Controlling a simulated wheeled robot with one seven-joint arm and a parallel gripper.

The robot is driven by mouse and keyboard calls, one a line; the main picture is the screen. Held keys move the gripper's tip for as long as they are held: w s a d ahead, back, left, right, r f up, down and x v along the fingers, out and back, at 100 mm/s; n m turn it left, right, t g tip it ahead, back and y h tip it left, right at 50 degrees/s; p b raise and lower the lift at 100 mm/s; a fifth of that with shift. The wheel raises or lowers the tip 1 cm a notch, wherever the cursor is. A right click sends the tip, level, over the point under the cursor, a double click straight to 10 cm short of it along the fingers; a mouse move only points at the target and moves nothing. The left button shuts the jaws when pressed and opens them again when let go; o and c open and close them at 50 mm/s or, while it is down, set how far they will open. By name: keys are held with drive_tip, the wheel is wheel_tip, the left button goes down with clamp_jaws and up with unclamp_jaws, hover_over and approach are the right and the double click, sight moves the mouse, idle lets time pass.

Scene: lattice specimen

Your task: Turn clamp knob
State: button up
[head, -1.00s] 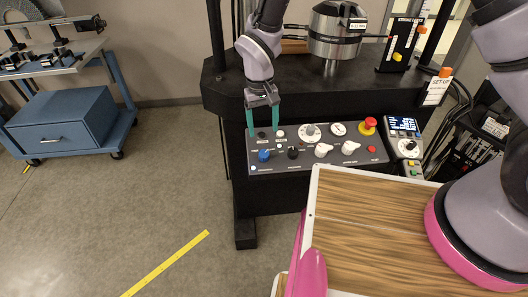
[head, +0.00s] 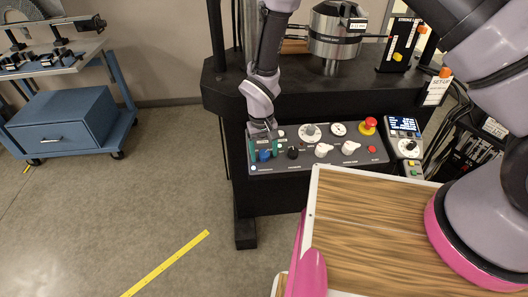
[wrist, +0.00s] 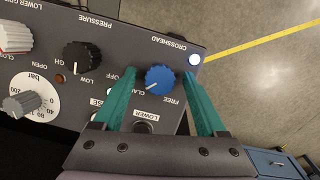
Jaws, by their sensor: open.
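The blue clamp knob (wrist: 160,80) sits on the dark control panel under the word CROSSHEAD, with FREE and a partly covered CLAMP label beside it. Its white pointer line is toward the lower left in the wrist view, on the CLAMP side. In the head view the knob (head: 264,156) shows at the panel's left end. My gripper (wrist: 157,74) is open, its teal fingers on either side of the knob with a gap at each side. It also shows in the head view (head: 264,150), over the panel's left part. Whether the fingertips touch the panel I cannot tell.
A black knob (wrist: 82,57) labelled PRESSURE is left of my fingers in the wrist view. The panel also carries white knobs (head: 322,150), a gauge (head: 338,129) and a red emergency button (head: 368,124). A handset (head: 403,135) stands at its right.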

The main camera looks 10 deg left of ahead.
clamp_jaws()
drive_tip(key=shift+n, duration=0.3)
drive_tip(key=n, duration=0.3)
drive_tip(key=shift+s+n+t+h, duration=0.1)
drive_tip(key=shift+n+t+h, duration=0.2)
drive_tip(key=n+t, duration=0.1)
drive_tip(key=n, duration=0.3)
drive_tip(key=shift+a+h, duration=0.1)
drive_tip(key=shift+h, duration=0.2)
drive_tip(key=n+t, duration=0.1)
drive_tip(key=n, duration=0.3)
drive_tip(key=shift+s+n, duration=0.1)
drive_tip(key=shift+n, duration=0.3)
drive_tip(key=shift+n+t, duration=0.7)
drive_tip(key=shift+n, duration=1.6)
